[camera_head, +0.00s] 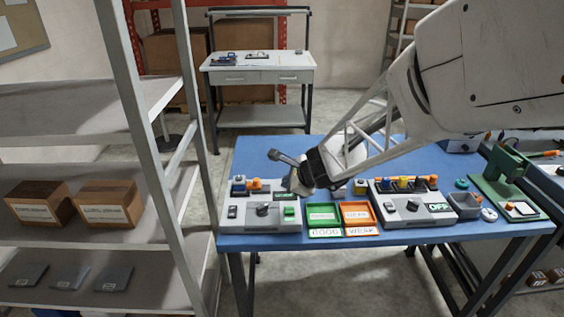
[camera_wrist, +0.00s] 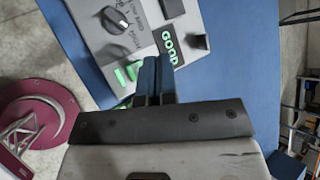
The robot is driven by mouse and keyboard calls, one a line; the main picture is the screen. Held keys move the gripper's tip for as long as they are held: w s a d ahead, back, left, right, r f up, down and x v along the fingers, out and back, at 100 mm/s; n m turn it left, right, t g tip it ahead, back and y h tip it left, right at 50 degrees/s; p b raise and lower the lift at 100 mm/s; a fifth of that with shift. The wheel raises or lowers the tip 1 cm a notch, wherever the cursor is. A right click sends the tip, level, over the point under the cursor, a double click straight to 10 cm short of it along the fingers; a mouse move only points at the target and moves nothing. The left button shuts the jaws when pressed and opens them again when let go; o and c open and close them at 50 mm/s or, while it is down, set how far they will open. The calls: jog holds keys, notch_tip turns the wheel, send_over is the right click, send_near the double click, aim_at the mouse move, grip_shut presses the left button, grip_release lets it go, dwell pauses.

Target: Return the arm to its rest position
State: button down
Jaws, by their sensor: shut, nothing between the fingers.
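My gripper (camera_head: 296,186) hangs over the back right part of the left grey tester box (camera_head: 250,221) on the blue table. Its fingers show in the wrist view (camera_wrist: 153,72), dark blue, shut together and empty. In that view the tester's panel (camera_wrist: 128,45) lies beyond the fingertips, with a knob, a lit green "GOOD" display and a green part near the tips. I cannot tell whether the fingertips touch the box. My arm reaches in from the upper right in the head view.
The blue table (camera_head: 300,243) also bears a green tray (camera_head: 324,232), an orange tray (camera_head: 361,231), a second tester box (camera_head: 412,217) reading "OFF", and a green press (camera_head: 507,161) at right. A metal shelf (camera_head: 145,110) stands close at left. The table's back left is clear.

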jog(key=shift+s, duration=0.1)
jog(key=s+d+r+n+g+h, duration=0.1)
jog(key=s+d+r+n+h, duration=0.1)
jog(key=s+n, duration=0.4)
jog(key=s+d+r+n+g+h, duration=0.1)
jog(key=s+d+r+n, duration=0.4)
jog(key=s, duration=1)
jog(key=s+d+r+n+g+h, duration=0.2)
jog(key=s+d+r+n+h, duration=0.1)
jog(key=s+d+n, duration=0.4)
jog(key=s, duration=0.3)
jog(key=shift+s+r, duration=0.2)
jog(key=shift+s, duration=0.2)
